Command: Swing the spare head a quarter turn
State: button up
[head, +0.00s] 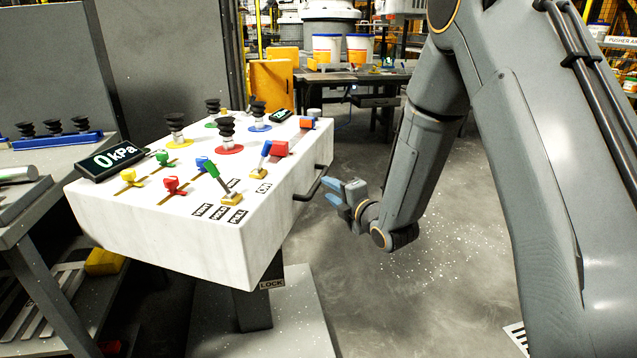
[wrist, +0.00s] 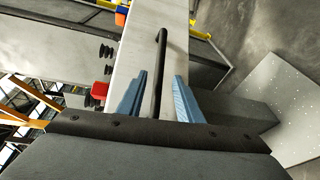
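The spare head (head: 150,225) is a white box on a dark post (head: 253,308), with suction cups, small coloured valves and levers on top. A black bar handle (head: 316,184) sticks out from its right side. My gripper (head: 331,193) is open and empty just right of the handle in the head view. In the wrist view, the handle (wrist: 160,70) runs between the two blue fingers of my gripper (wrist: 160,85), with gaps on both sides. It is not gripped. A LOCK label (head: 271,284) is on the post below the box.
A display reading 0 kPa (head: 112,162) sits on the box's left corner. A grey table (head: 30,205) with a blue rack of black cups (head: 55,140) stands close on the left. A workbench with pails (head: 327,50) is behind.

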aim_at(318, 180)
jog(key=x, duration=0.7)
jog(key=shift+w+a, duration=0.2)
jog(key=shift+w, duration=0.1)
grip_shut()
